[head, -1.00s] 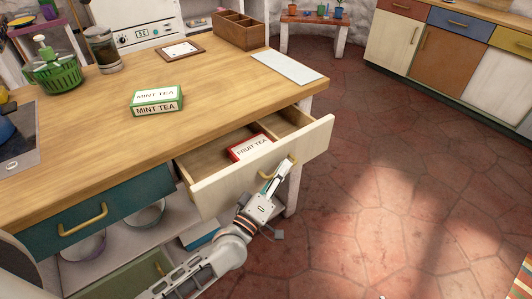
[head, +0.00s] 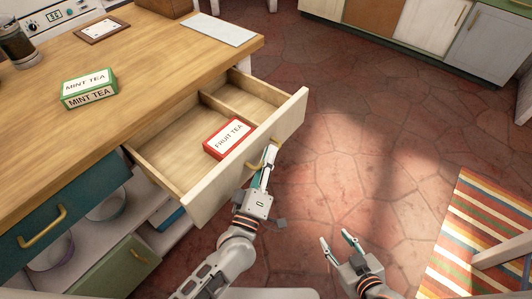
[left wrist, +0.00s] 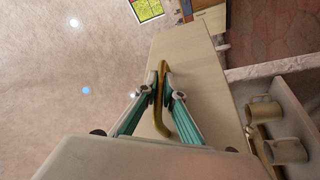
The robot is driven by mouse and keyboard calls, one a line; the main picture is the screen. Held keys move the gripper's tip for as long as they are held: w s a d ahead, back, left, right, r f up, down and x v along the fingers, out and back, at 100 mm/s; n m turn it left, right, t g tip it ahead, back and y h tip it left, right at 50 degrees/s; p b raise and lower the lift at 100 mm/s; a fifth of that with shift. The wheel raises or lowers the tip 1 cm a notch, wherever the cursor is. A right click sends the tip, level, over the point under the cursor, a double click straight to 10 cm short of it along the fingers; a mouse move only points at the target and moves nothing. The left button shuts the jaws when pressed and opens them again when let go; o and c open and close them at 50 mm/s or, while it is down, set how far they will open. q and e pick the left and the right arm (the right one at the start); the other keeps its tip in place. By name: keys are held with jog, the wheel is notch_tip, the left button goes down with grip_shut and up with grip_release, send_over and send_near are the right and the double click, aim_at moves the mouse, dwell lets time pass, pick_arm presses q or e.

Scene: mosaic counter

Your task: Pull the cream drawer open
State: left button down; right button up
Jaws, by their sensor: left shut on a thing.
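The cream drawer (head: 245,162) is pulled well out from under the wooden counter in the head view. A red and white fruit tea box (head: 227,138) lies in it near the front panel. My left gripper (head: 268,156) is at the front panel, shut on the drawer's brass handle (head: 254,165). In the left wrist view the two fingers (left wrist: 163,88) close around the brass handle (left wrist: 184,122) from both sides. My right gripper (head: 341,245) is open and empty above the tiled floor, right of the drawer.
A green mint tea box (head: 89,87) and a pale board (head: 219,30) lie on the counter (head: 150,60). A teal drawer (head: 75,205) is shut at the left. A striped rug (head: 480,235) lies at the right. The floor before the drawer is clear.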

pick_arm(q)
jog(key=c, duration=2.4)
grip_release()
jog(key=shift+c, duration=0.2)
jog(key=shift+s, duration=0.1)
jog(key=v, duration=1.2)
jog(key=s+a+f+m+g+y, duration=0.2)
jog(key=s+a+f+m+g, duration=0.1)
jog(key=a+f+m, duration=0.3)
jog(key=s+a+f+m+g+y+p, duration=0.1)
jog(key=s+a+f+m+g, duration=0.2)
jog(key=a+f, duration=0.6)
jog(key=a+m+g, duration=0.2)
jog(key=m, duration=0.1)
jog(key=shift+f+m+g+y, duration=0.2)
jog(key=shift+m+g+y, duration=0.1)
jog(key=shift+g+y, duration=0.1)
